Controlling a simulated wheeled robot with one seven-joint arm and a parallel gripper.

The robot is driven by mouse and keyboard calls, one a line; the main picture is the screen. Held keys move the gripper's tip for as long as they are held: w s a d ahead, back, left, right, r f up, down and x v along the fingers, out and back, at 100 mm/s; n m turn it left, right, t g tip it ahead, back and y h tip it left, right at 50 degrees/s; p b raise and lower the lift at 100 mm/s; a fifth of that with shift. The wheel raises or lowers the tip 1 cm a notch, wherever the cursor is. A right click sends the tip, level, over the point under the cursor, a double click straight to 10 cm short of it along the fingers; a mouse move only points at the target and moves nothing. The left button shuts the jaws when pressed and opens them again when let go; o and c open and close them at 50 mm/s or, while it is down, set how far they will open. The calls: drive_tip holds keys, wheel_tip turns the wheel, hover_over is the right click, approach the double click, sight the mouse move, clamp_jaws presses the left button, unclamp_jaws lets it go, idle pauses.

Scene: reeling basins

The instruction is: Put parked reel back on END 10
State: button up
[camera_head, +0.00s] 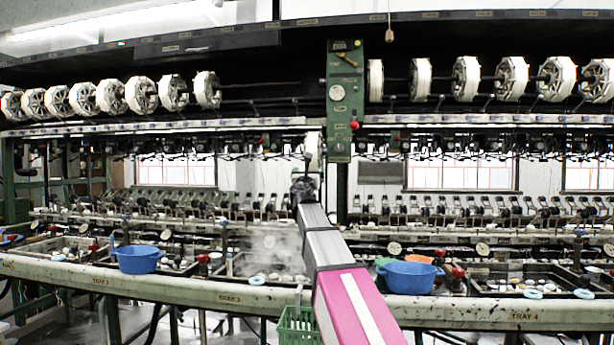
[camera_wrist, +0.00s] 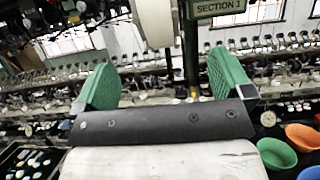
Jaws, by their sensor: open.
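A white reel (camera_head: 313,150) sits low beside the green column, just above my gripper (camera_head: 304,184), apart from the upper reel rows. I take it for the parked reel. In the wrist view, a white reel (camera_wrist: 153,22) shows beyond the fingertips, cut off by the top edge. My gripper (camera_wrist: 164,80) is open, its two green pads wide apart with nothing between them. Upper reels stand in a left row (camera_head: 142,95) and a right row (camera_head: 466,79). A bare length of shaft (camera_head: 265,100) lies between the left row and the column. I cannot read an END 10 label.
The green column (camera_head: 340,100) stands close to the right of my gripper. Blue basins (camera_head: 138,259) (camera_head: 409,278), an orange bowl (camera_wrist: 302,137) and a green basket (camera_head: 297,326) are along the front. Steam (camera_head: 275,245) drifts over the trays left of my arm.

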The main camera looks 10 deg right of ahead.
sight(313, 161)
drive_tip(key=shift+x, duration=5.95)
drive_tip(key=c, duration=1.1)
drive_tip(key=shift+o, duration=0.2)
